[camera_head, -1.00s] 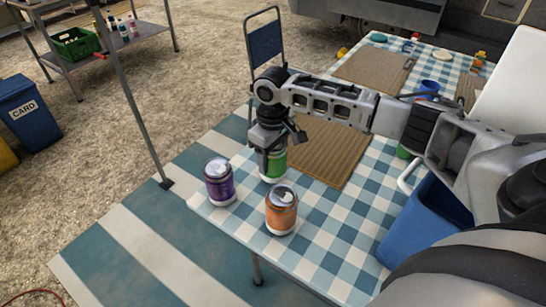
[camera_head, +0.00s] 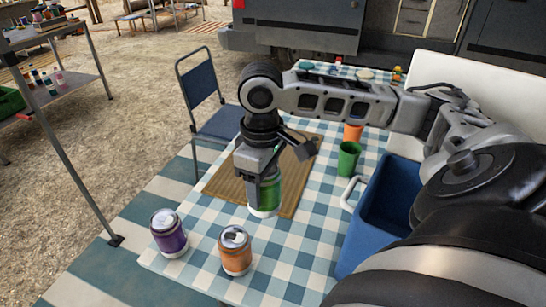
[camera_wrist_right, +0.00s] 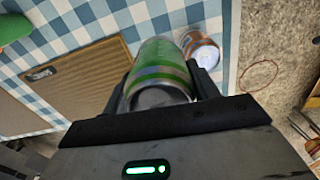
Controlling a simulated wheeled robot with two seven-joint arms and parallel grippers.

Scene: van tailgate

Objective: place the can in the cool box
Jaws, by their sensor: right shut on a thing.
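My right gripper (camera_head: 264,180) is shut on a green can (camera_head: 265,196), held upright over the near edge of a brown mat. The wrist view also shows the green can (camera_wrist_right: 160,75) between the two fingers. The cool box (camera_head: 358,232) is blue with a white handle, at the right of the table. Its top is open, and its inside is partly hidden by my right arm. A purple can (camera_head: 168,234) and an orange can (camera_head: 235,252) stand at the table's near left. My left gripper is not in view.
The table has a blue and white checked cloth (camera_head: 290,265). A green cup (camera_head: 348,159) and an orange cup (camera_head: 353,132) stand behind the cool box. A large white panel (camera_head: 450,85) rises at the back right. A blue chair (camera_head: 210,90) stands beyond the table.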

